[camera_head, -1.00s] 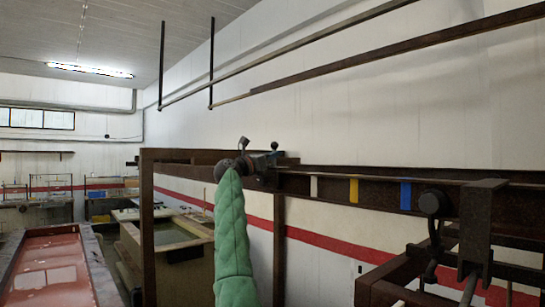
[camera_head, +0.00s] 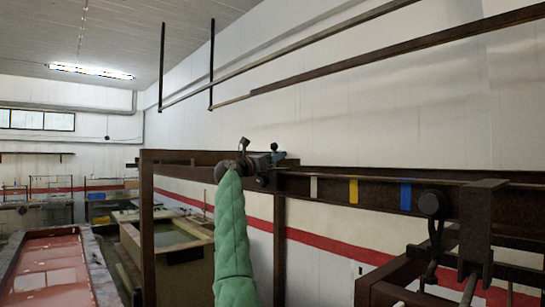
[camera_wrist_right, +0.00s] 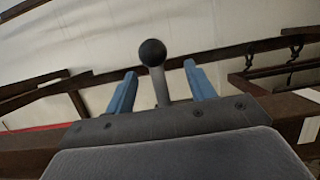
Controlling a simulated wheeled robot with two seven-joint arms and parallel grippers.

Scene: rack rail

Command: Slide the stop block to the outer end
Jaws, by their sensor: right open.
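My right gripper (camera_head: 274,160) is at the left part of the dark rail in the head view, on the end of my green-sleeved arm. In the right wrist view its two blue fingers (camera_wrist_right: 160,90) are apart. A black ball knob (camera_wrist_right: 152,53) on a grey stem (camera_wrist_right: 161,88) stands between them, with a gap showing on each side. This may be the handle of the stop block; the block's body cannot be made out, hidden behind the gripper. My left gripper is not in view.
The dark rail beam (camera_head: 330,190) runs along the wall with white, yellow (camera_head: 353,191) and blue (camera_head: 405,196) marks. A brown bracket (camera_head: 481,222) hangs over it at right, beside a black round part (camera_head: 432,204). A red-topped tank (camera_head: 45,270) stands at lower left.

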